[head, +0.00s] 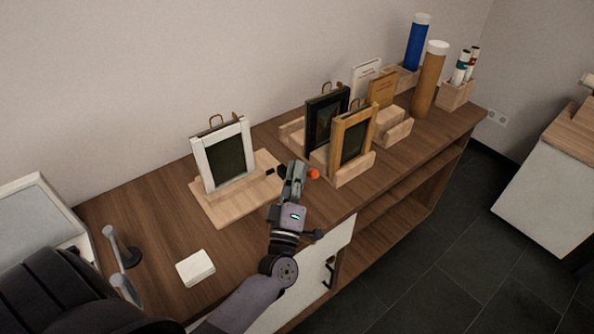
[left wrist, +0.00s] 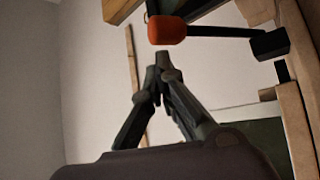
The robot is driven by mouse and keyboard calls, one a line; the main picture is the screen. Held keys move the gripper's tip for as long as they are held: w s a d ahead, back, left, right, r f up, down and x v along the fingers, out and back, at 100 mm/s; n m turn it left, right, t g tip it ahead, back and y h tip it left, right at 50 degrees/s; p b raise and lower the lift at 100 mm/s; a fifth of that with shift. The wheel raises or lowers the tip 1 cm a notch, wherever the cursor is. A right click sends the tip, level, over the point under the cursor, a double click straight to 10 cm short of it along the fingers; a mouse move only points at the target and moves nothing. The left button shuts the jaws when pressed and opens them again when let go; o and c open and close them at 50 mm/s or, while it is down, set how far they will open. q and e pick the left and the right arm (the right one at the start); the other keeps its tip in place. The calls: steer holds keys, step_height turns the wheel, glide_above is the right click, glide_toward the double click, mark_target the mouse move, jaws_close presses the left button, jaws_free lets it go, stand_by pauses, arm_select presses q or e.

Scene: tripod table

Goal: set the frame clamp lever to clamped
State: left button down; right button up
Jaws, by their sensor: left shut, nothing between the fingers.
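The clamp lever has an orange knob (head: 313,173), seen just right of my left gripper's fingers in the head view. In the left wrist view, the orange knob (left wrist: 166,30) sits on a dark rod (left wrist: 222,31) that runs to a black block (left wrist: 270,43). The white picture frame (head: 199,161) stands on a light wooden base (head: 226,207). My left gripper (head: 295,166) is shut and empty beside the lever, hiding part of the rod in the head view. In the left wrist view, its fingertips (left wrist: 160,76) appear close to the knob; contact cannot be told. My right gripper is not in view.
Tubes (head: 430,83) and holders occupy the far right. A white block (head: 195,267) lies near the front left.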

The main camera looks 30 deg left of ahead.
arm_select(q)
steer(key=s+d, duration=0.2)
steer(key=s, duration=0.5)
steer(key=s+d+f, duration=0.1)
steer(key=s+d, duration=0.1)
steer(key=s, duration=0.5)
steer(key=shift+d, duration=0.35)
steer(key=shift+f, duration=0.15)
